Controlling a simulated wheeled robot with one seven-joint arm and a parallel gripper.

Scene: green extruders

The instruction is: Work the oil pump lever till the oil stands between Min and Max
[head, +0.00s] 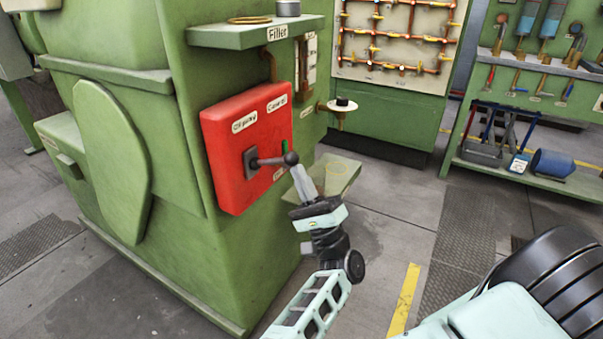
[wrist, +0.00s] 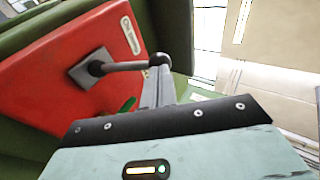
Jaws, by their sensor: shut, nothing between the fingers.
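The oil pump lever (head: 270,161) is a grey rod with a dark ball knob, sticking out from a square plate on the red box (head: 223,145). The lever also shows in the wrist view (wrist: 125,66), pointing right. My gripper (head: 298,170) is shut and empty, its fingertips right at the ball knob; in the wrist view the fingertips (wrist: 157,72) sit just below the knob. Whether they touch it I cannot tell. A narrow pale plate with a tube (head: 311,58) is beside the Filler shelf; its marks and any oil level are too small to read.
The green machine (head: 150,150) fills the left. The Filler shelf (head: 245,35) juts out above the red box, and a small green ledge (head: 337,172) lies behind my gripper. A round-topped fitting (head: 341,106) sticks out nearby.

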